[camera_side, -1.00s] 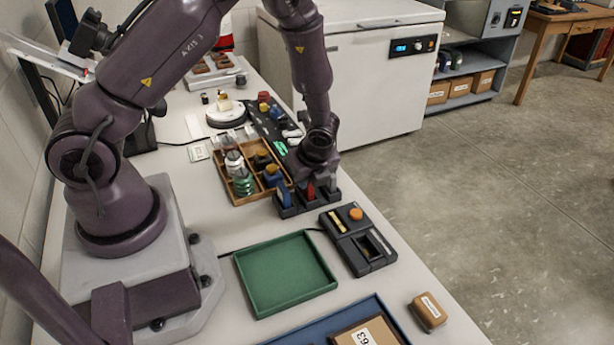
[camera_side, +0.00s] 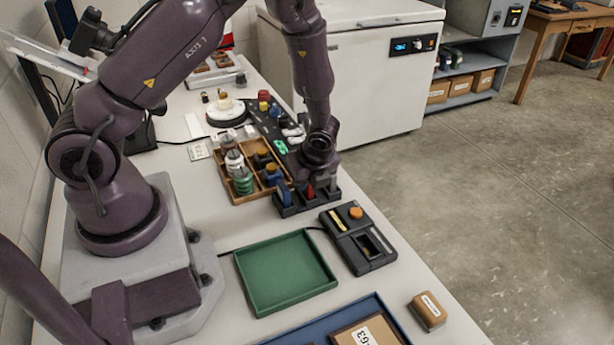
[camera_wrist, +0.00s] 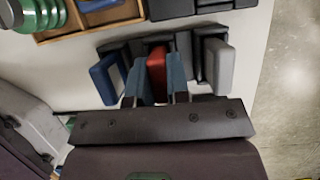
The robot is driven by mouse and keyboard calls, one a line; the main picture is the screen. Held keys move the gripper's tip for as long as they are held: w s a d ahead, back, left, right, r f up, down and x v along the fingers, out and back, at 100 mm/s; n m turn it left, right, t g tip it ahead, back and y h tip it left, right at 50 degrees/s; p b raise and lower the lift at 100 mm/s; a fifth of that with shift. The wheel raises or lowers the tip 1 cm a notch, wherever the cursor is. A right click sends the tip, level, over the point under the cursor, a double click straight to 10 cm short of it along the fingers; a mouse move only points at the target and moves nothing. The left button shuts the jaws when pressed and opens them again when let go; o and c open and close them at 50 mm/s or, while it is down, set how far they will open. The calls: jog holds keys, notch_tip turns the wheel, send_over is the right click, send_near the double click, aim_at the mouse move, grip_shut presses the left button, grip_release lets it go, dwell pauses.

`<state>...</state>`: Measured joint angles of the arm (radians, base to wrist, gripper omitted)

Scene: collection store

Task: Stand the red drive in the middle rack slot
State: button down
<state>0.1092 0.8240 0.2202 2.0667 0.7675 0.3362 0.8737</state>
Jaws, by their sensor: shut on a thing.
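The red drive (camera_wrist: 156,68) is upright between the two fingers of my gripper (camera_wrist: 158,80), which is shut on it. In the side view the red drive (camera_side: 310,190) shows below my gripper (camera_side: 316,178), at the middle slot of the dark rack (camera_side: 290,211). A blue drive (camera_side: 285,194) stands in the slot to its left, and it also shows in the wrist view (camera_wrist: 104,80). A grey drive (camera_wrist: 220,66) stands in the slot on the other side. The fingers hide the red drive's lower part, so I cannot tell whether it touches the slot floor.
A wooden tray (camera_side: 240,198) with several bottles and blocks stands beside the rack. A black device with an orange knob (camera_side: 356,213) stands in front. The green tray (camera_side: 286,270) is empty. A small brown box (camera_side: 428,310) sits near the table edge.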

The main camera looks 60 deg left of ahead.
jog(key=shift+f, duration=0.15)
jog(key=c, duration=1.4)
grip_release()
jog(key=shift+v, duration=5.45)
